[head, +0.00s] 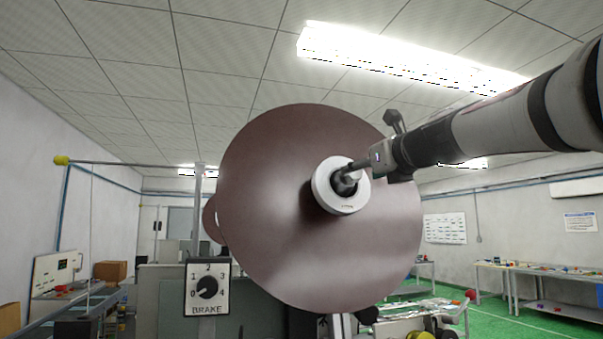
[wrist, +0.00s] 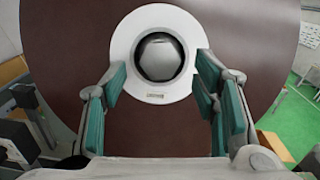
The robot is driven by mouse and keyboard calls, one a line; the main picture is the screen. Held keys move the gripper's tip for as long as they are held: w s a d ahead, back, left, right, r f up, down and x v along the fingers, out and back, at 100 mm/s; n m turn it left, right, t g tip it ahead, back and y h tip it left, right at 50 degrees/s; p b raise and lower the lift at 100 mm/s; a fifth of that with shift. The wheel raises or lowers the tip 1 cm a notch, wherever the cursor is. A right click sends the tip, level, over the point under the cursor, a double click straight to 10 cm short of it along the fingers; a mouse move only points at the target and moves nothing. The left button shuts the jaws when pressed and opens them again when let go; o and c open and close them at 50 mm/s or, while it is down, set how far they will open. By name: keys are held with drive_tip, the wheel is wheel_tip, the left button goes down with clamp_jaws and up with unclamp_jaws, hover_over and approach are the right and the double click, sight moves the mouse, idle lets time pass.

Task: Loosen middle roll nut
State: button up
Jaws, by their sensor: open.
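The roll nut is a silver hexagonal piece, seen in the wrist view (wrist: 160,58), in the middle of a white round hub (wrist: 124,45). The hub (head: 325,190) sits at the centre of a large dark brown disc (head: 275,240). My gripper (wrist: 160,85) is open in the wrist view, its green-padded fingers on either side of the hub's lower part, with the nut ahead between them. I cannot tell whether the fingers touch the hub. In the head view my gripper (head: 350,175) is at the hub and partly covers the nut.
A brake dial (head: 208,288) stands at the disc's lower left, with a post and a horizontal bar (head: 130,162) above it. A smaller brown roll (head: 211,218) shows behind the disc.

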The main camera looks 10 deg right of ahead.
sight(355, 181)
drive_tip(key=shift+p+x, duration=0.3)
drive_tip(key=shift+x, duration=1.85)
drive_tip(key=c, duration=1.2)
